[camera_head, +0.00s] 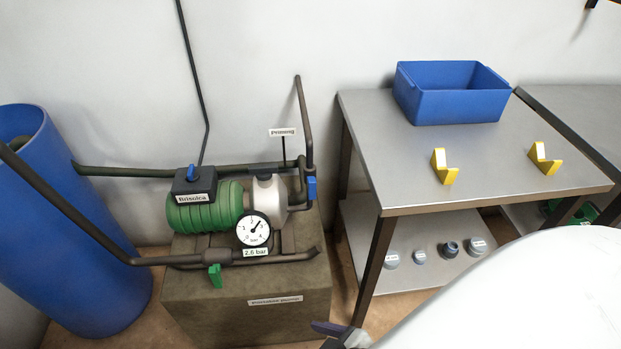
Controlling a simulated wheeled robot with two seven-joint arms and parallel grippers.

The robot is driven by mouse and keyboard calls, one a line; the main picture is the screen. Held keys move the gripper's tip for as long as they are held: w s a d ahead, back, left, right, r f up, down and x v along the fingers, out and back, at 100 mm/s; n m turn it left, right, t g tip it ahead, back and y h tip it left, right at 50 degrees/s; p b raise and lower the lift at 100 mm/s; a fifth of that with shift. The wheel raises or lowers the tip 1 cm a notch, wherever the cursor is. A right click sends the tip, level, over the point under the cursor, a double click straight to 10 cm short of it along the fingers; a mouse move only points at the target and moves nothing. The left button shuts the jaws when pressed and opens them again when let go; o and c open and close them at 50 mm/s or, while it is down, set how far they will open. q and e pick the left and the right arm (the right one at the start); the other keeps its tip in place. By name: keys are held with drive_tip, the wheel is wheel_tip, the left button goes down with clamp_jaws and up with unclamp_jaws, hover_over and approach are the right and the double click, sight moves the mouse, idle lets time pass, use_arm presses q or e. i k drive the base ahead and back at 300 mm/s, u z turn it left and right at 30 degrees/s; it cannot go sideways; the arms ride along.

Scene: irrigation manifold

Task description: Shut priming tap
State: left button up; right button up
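A green pump (205,208) with a silver front housing sits on a grey-brown plinth. A small white sign reading "Priming" (283,131) stands on a thin post above it. Right of the sign, a bent dark pipe (304,120) rises from the pump. A small blue handle (311,188) sits low on this pipe, upright and in line with it; it appears to be the priming tap. A dark gripper part (340,331), seemingly my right gripper, shows at the bottom edge, well below and apart from the handle. Its fingers are not clear. My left gripper is not in view.
A green lever (215,275) hangs from the lower front pipe, near a pressure gauge (253,229) labelled 2.6 bar. A blue barrel (70,230) stands left. A metal table (400,165) at right holds a blue bin (450,105) and two yellow brackets (444,168).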

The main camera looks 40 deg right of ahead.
sight(312, 181)
drive_tip(key=z, duration=0.15)
drive_tip(key=k, duration=0.9)
drive_tip(key=u, duration=1)
drive_tip(key=i, duration=0.85)
drive_tip(key=z, duration=0.9)
drive_tip(key=i, duration=0.55)
drive_tip(key=z, duration=0.5)
